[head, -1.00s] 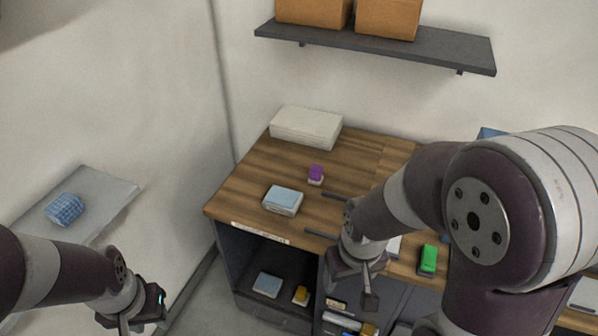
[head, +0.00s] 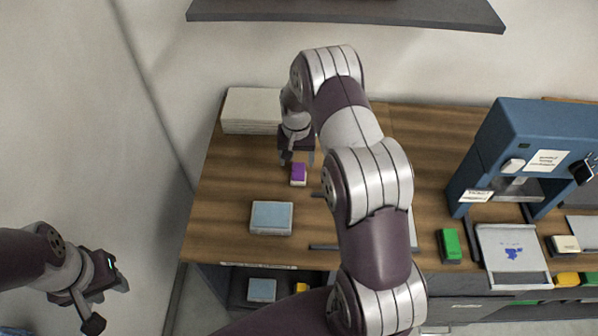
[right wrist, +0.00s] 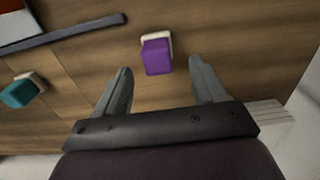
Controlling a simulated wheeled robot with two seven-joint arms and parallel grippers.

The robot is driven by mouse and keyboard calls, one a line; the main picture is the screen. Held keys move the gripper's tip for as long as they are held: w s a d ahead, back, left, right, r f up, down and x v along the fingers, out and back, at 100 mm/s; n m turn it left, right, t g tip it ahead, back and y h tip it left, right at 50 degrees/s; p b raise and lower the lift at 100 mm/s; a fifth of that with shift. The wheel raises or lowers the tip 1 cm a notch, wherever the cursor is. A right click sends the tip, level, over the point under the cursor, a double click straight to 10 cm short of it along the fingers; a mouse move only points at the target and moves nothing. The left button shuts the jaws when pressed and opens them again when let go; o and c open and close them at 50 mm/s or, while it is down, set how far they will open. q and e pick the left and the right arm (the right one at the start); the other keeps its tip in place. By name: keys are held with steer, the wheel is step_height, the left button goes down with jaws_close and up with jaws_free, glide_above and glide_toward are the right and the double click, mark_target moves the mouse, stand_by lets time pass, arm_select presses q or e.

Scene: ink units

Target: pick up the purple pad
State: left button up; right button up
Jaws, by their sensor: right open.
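The purple pad (head: 298,174) sits on the wooden counter (head: 225,200), in front of a white stack. In the right wrist view the purple pad (right wrist: 156,56) shows with its pale base, just beyond the fingertips and between their lines. My right gripper (head: 297,158) is over the counter right by the pad, on its far side; its fingers are apart and empty in the right wrist view (right wrist: 160,75). Whether a finger touches the pad I cannot tell. My left gripper (head: 105,300) is at the lower left, away from the counter; its jaw opening is unclear.
A white stack (head: 250,110) stands behind the pad. A light blue block (head: 271,217) lies in front of it. A teal pad (right wrist: 20,92) shows in the right wrist view. A green pad (head: 450,245) and a blue press (head: 530,140) are at the right. A shelf (head: 350,12) hangs above.

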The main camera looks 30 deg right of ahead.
mark_target(298, 167)
steer(key=f, duration=0.1)
steer(key=f+p, duration=0.1)
steer(key=f, duration=0.1)
steer(key=f+p, duration=0.1)
steer(key=shift+d+f, duration=0.3)
steer(key=shift+f, duration=0.05)
steer(key=shift+w+f, duration=0.1)
steer(key=shift+f, duration=0.3)
steer(key=c, duration=1.1)
steer(key=shift+o, duration=0.2)
steer(key=shift+r, duration=0.1)
